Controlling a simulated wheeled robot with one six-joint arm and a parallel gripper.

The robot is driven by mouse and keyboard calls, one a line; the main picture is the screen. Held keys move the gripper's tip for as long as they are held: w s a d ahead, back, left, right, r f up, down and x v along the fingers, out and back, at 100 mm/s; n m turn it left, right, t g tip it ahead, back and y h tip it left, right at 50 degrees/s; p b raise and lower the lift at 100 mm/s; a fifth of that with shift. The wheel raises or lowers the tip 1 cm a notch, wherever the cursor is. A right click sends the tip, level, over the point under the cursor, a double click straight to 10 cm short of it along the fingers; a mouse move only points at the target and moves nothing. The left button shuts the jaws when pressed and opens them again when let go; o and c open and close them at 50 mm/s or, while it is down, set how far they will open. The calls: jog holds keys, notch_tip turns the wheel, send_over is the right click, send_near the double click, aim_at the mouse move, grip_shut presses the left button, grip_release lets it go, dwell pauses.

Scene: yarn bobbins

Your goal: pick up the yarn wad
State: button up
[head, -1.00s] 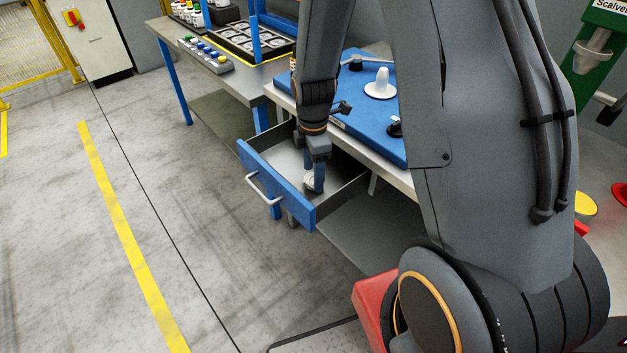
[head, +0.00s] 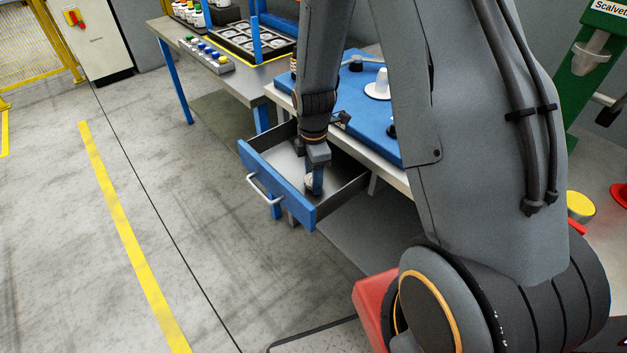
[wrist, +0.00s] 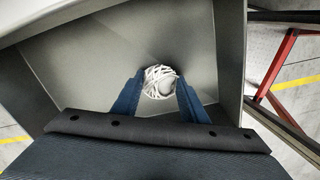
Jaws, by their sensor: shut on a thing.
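The yarn wad (wrist: 160,82) is a small round bundle of white strands. In the wrist view it sits between the two blue fingers of my gripper (wrist: 158,88), which are shut on it. In the head view my gripper (head: 314,180) points down inside the open drawer (head: 277,185), near its blue front. Only a small pale part of the wad (head: 309,184) shows there, beside the finger. I cannot tell whether the wad touches the drawer floor.
The drawer has grey walls close around my gripper and a blue front with a pale handle (head: 263,190). A workbench with a blue mat (head: 358,107) stands behind it, with a white cone (head: 379,84) on top. The floor at left is clear.

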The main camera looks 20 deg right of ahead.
jog(key=shift+r, duration=0.1)
notch_tip(320, 180, up, 8)
jog(key=shift+r+b, duration=0.25)
jog(key=shift+b, duration=0.5)
jog(key=shift+r, duration=0.7)
